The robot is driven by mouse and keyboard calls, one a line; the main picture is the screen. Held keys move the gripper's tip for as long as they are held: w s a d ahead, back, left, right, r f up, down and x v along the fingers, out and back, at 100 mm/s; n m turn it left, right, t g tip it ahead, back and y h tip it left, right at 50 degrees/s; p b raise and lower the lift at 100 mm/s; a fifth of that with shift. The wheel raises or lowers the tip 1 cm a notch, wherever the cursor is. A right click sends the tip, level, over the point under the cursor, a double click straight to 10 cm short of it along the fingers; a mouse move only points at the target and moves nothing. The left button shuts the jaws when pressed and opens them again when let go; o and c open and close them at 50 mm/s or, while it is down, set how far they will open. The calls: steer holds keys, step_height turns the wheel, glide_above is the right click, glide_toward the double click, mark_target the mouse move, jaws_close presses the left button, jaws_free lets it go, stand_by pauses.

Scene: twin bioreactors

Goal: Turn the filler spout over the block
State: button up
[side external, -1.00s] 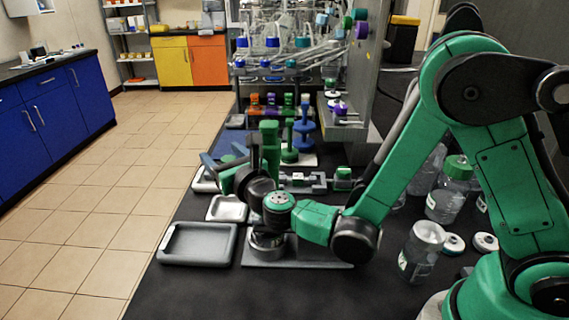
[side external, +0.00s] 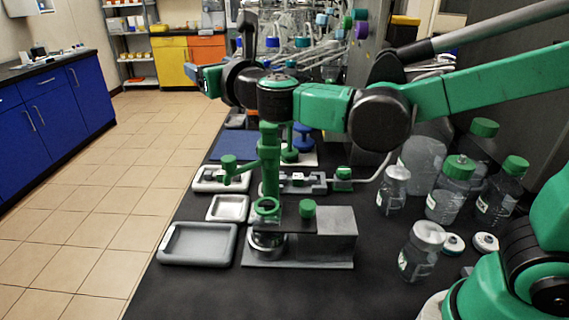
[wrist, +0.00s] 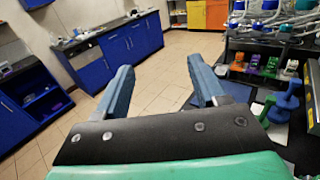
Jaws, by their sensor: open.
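The green filler (side external: 269,165) stands upright as a post behind the grey metal stand. Its side arm, which looks like the spout (side external: 240,169), points left and ends in a green knob above a pale tray-like fixture (side external: 213,183). A grey block (side external: 333,225) with a green knob on its top left lies to the right of the post; I cannot tell if this is the task's block. My gripper (side external: 208,80) is above and left of the post, apart from it. Its blue fingers are spread and empty in the wrist view (wrist: 160,66).
Grey trays (side external: 198,244) and (side external: 228,208) lie at the bench's left edge. Several bottles (side external: 443,205) stand at right. A green ring (side external: 266,207) sits over a round metal part. Racks and tubing (side external: 300,60) crowd the back. Floor is open at left.

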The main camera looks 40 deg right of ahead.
steer(key=shift+r, duration=2.45)
